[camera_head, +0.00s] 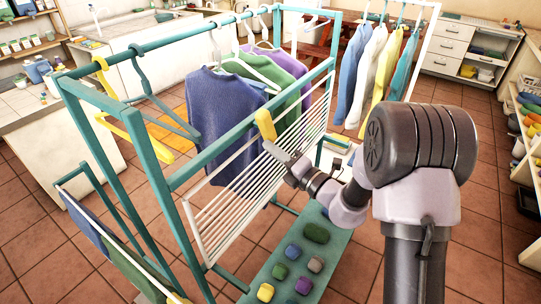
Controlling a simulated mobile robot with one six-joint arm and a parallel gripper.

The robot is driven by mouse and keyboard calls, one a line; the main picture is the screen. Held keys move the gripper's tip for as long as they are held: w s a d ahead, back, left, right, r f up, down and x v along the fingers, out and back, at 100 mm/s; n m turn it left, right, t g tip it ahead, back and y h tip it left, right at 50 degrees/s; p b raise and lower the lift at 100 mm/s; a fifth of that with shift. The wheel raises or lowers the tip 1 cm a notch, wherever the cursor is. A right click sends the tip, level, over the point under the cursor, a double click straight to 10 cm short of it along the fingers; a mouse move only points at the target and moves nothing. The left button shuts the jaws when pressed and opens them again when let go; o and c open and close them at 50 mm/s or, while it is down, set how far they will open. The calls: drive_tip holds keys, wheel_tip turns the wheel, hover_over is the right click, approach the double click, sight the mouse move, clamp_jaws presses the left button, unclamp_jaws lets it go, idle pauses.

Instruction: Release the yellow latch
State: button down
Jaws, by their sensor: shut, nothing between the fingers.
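The yellow latch (265,124) is a short upright piece at the teal front rail of the clothes rack, by the top of the white slatted panel (225,213). My gripper (268,147) reaches in from the right, with its tip just below the latch. It is shut and holds nothing. I cannot tell whether the tip touches the latch. The panel hangs tilted along the rack, and its upper edge near the latch is partly behind my gripper.
The teal rack (160,170) holds a blue sweater (228,120) and other clothes on hangers. A yellow hanger (130,125) hangs at the left. Several coloured lumps, one yellow (265,292), lie on the low teal shelf (335,262). Tiled floor (475,260) is clear at right.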

drive_tip(key=w+n+y+b, duration=0.1)
drive_tip(key=n+b, duration=0.1)
drive_tip(key=n, duration=0.1)
drive_tip(key=w+d+n+y+b, duration=0.1)
drive_tip(key=n+b, duration=0.1)
drive_tip(key=n, duration=0.2)
drive_tip(key=w+d+n+g+b, duration=0.1)
drive_tip(key=n, duration=0.2)
drive_tip(key=shift+w+d+f+y+b, duration=0.1)
drive_tip(key=shift+w+y+b, duration=0.05)
drive_tip(key=shift+y+b, duration=0.25)
drive_tip(key=shift+w+d+r, duration=0.25)
drive_tip(key=shift+w+d, duration=0.05)
drive_tip(key=shift+w, duration=0.1)
drive_tip(key=shift+w+d+r+n, duration=0.1)
drive_tip(key=shift+w+r+n, duration=0.1)
drive_tip(key=shift+n, duration=0.8)
approach(277, 135)
wheel_tip(277, 135, down, 4)
drive_tip(key=d, duration=0.2)
drive_tip(key=shift+w+d+f+b, duration=0.1)
drive_tip(key=shift+d+f+b, duration=0.1)
drive_tip(key=shift+b, duration=0.1)
